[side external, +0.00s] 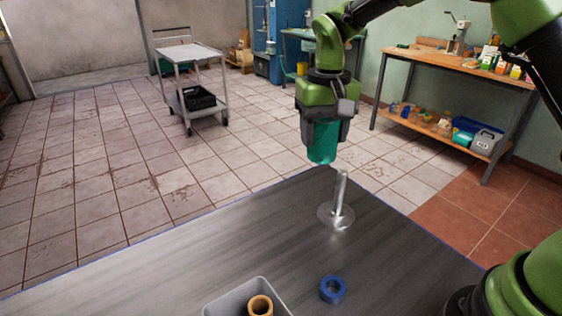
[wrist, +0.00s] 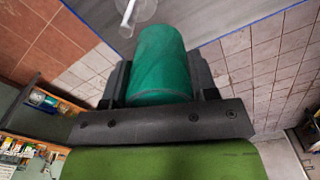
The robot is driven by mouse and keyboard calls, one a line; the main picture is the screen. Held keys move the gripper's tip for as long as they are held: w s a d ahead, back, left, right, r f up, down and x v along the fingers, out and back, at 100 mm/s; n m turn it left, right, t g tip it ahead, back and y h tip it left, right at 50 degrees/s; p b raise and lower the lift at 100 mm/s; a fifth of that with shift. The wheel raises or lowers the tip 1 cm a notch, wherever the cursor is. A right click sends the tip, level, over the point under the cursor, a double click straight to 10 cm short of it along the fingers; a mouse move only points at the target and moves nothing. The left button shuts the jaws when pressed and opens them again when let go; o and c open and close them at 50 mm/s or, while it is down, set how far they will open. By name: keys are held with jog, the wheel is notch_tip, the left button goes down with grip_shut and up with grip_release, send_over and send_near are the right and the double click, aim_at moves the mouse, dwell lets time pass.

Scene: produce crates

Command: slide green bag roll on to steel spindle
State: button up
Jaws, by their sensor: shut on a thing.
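The green bag roll (side external: 322,142) is held in my gripper (side external: 323,128), above the far edge of the table. In the wrist view the roll (wrist: 160,65) sits between the two dark fingers. The steel spindle (side external: 340,192) stands upright on a round base plate (side external: 336,216) on the table. In the side view the roll's lower end is up and left of the spindle's top, and the two are apart. In the wrist view the spindle (wrist: 128,18) shows beyond the roll, to its left. The roll's core opening is not visible.
A blue ring-shaped roll (side external: 333,289) lies on the dark table (side external: 190,262) in front of the spindle. A grey bin (side external: 222,303) at the table's front holds a tan roll (side external: 260,305). The table's left part is clear. A trolley and a workbench stand farther back.

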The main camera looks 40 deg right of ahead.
jog(key=d, duration=0.1)
jog(key=s+d+r, duration=0.1)
jog(key=d, duration=0.1)
jog(key=s+d+r, duration=0.1)
jog(key=shift+d, duration=0.2)
jog(key=shift+f, duration=0.15)
jog(key=shift+f, duration=2.8)
jog(key=shift+f, duration=4.5)
jog(key=o, duration=1.1)
notch_tip(320, 180, up, 10)
jog(key=shift+f, duration=0.1)
